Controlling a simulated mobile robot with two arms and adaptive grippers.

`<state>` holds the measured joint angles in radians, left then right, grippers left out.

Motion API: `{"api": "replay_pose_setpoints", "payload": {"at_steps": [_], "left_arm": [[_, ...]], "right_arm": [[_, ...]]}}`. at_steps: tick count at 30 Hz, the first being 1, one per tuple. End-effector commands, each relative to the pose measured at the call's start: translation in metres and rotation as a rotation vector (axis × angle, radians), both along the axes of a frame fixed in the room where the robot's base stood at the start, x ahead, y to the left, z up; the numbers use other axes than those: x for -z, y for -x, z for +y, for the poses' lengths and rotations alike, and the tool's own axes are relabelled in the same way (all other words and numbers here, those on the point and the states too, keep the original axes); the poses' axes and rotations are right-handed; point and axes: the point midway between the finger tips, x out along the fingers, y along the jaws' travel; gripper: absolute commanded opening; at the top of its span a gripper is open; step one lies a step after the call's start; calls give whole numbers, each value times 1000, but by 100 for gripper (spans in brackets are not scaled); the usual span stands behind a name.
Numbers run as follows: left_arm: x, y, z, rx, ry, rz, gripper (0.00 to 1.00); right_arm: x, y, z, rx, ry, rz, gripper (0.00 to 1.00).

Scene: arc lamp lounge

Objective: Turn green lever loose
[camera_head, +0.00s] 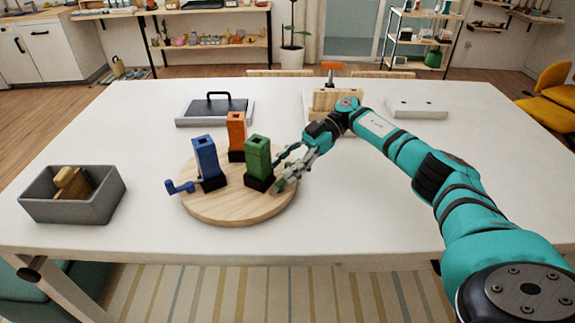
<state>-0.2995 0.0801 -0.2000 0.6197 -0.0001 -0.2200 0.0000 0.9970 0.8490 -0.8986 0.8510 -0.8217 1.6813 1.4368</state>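A green block (257,156) stands upright on a dark foot on a round wooden board (235,208). Its lever is on its right side, largely hidden by my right gripper (287,171). The gripper's fingers are at the lever, close beside the block. I cannot tell whether they are closed on it. A blue block (207,157) with a blue lever (181,187) pointing left stands at the board's left. An orange block (236,131) stands at the back of the board. My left gripper is not in view.
A grey bin (75,207) holding wooden pieces stands at the left. Behind the board are a dark-topped tray with a handle (215,108), a wooden block stand (324,99) and a pale flat box (416,108).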

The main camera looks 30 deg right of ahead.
Motion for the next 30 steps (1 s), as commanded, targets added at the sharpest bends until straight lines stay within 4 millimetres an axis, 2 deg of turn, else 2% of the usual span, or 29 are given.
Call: {"api": "replay_pose_setpoints", "payload": {"at_steps": [8,16,21,30], "left_arm": [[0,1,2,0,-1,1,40],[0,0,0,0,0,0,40],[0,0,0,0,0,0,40],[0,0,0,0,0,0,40]], "right_arm": [[-3,-1,-9,3,3,2,42],[-19,-4,-45,2,1,0,42],[-24,-6,-59,0,3,2,42],[-28,-5,-67,-2,2,2,42]]}}
